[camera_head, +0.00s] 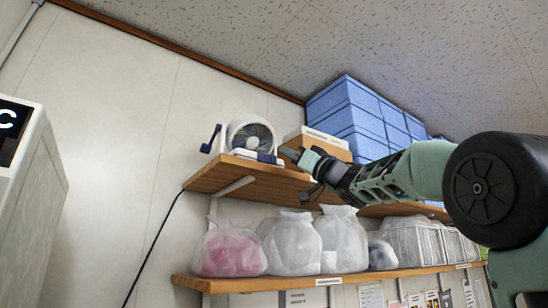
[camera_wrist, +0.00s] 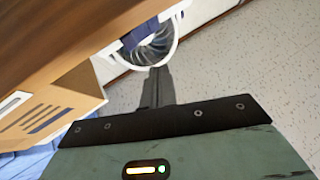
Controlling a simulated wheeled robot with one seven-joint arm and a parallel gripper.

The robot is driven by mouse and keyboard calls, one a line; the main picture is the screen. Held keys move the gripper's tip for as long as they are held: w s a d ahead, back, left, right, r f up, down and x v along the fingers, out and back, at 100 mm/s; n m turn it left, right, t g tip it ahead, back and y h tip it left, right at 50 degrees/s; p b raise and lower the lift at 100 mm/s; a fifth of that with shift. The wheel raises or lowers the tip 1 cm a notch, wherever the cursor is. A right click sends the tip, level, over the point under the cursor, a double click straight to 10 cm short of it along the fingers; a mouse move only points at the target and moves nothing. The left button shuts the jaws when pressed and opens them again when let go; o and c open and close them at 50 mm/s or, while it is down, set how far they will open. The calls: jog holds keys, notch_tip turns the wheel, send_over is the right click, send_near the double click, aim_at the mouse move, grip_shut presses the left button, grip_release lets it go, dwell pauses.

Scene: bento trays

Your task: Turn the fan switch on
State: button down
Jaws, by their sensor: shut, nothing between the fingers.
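A small white fan (camera_head: 231,133) with a round dark grille stands on the upper wooden shelf. Its low white base (camera_head: 238,153) has dark blue parts, one at the right end beside my gripper. I cannot make out which part is the switch. The fan ring (camera_wrist: 174,48) also shows in the wrist view, with a dark blue part (camera_wrist: 139,34) across its edge. My gripper (camera_head: 289,153) is shut and empty, just right of the fan base at the shelf's edge.
The upper shelf (camera_head: 225,177) holds a cardboard box (camera_head: 330,147) close behind my gripper, and blue boxes (camera_head: 345,107) farther right. The lower shelf (camera_head: 240,284) carries several filled plastic bags (camera_head: 292,245). The wall left of the fan is clear.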

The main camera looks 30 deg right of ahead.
jog(key=shift+w+d+p, duration=0.15)
jog(key=shift+w+p, duration=0.4)
jog(key=shift+w, duration=1.15)
jog(key=shift+w, duration=0.1)
dwell(0.7)
jog(key=shift+w, duration=0.3)
jog(key=shift+w+d+p, duration=0.1)
jog(key=shift+w+p, duration=0.25)
jog(key=shift+p, duration=0.05)
dwell(0.6)
jog(key=shift+s, duration=0.15)
jog(key=shift+s, duration=0.65)
jog(key=s, duration=0.1)
jog(key=s+b, duration=0.1)
jog(key=s, duration=0.1)
jog(key=s+b, duration=0.1)
jog(key=s, duration=0.1)
jog(key=shift+a, duration=0.35)
